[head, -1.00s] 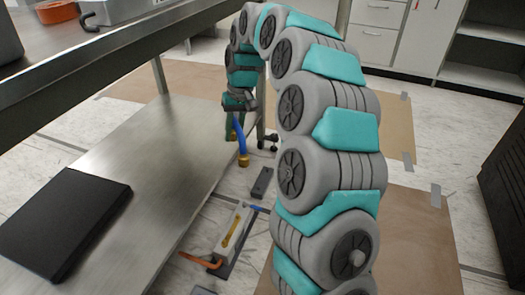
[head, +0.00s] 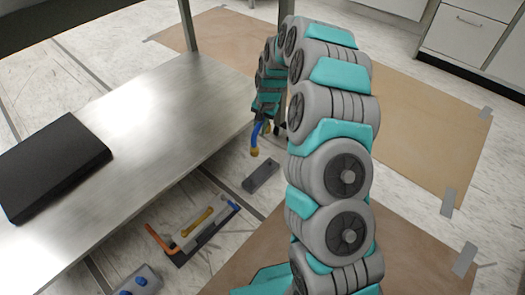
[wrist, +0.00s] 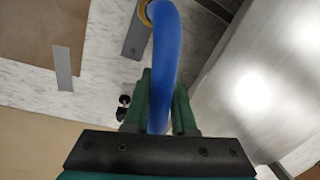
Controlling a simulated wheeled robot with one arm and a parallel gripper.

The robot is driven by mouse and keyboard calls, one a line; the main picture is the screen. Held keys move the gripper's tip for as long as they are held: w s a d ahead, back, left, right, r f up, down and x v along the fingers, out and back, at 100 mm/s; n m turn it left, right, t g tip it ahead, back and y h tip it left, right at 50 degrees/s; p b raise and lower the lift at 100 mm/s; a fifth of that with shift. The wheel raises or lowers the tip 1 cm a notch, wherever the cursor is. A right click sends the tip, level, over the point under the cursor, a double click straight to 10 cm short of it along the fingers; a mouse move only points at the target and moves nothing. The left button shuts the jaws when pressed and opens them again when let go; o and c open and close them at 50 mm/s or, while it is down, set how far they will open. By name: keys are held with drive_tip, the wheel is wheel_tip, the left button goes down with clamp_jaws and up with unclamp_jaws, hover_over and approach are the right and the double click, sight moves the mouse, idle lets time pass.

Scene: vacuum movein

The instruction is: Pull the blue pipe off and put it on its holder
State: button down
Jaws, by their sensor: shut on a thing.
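The blue pipe (head: 256,134) hangs from my gripper (head: 262,115) in the head view, with its brass-coloured end (head: 254,152) pointing down. In the wrist view the blue pipe (wrist: 166,45) runs up between the green fingers of my gripper (wrist: 162,85), which are shut on it. Its far brass end (wrist: 147,12) is at the top edge. A low rack on the floor (head: 192,243) bears a yellow pipe (head: 198,221) and an orange one (head: 160,240), with a blue part at its far end. I cannot tell which place is the blue pipe's holder.
A steel shelf (head: 165,115) with a black flat box (head: 50,165) on it lies to the left. A dark grey block (head: 261,175) lies on the floor below the pipe. A grey item with blue knobs (head: 140,283) is at the bottom left. Brown sheets cover the floor at right.

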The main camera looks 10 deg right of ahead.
drive_tip(key=shift+s+d+f+m+t+b, duration=0.1)
drive_tip(key=shift+s+f+m+b, duration=0.4)
drive_tip(key=shift+f, duration=1.95)
drive_tip(key=shift+w+a+f+m+t+b, duration=0.2)
drive_tip(key=shift+f+m, duration=0.55)
drive_tip(key=shift+f, duration=1.7)
drive_tip(key=shift+s+d+f+m+b, duration=0.2)
drive_tip(key=shift+s+f+m+b, duration=0.35)
drive_tip(key=shift+f, duration=1.9)
drive_tip(key=shift+w+f+p, duration=0.2)
drive_tip(key=shift+f+p, duration=0.15)
drive_tip(key=shift+f+p, duration=0.15)
drive_tip(key=shift+p, duration=0.25)
drive_tip(key=shift+x, duration=1.05)
drive_tip(key=shift+s+d, duration=0.1)
drive_tip(key=shift+s, duration=0.05)
drive_tip(key=c, duration=0.7)
unclamp_jaws()
drive_tip(key=shift+o, duration=0.2)
drive_tip(key=a+v, duration=0.1)
drive_tip(key=v, duration=0.6)
drive_tip(key=shift+d+r+p, duration=0.35)
drive_tip(key=shift+d+p, duration=0.1)
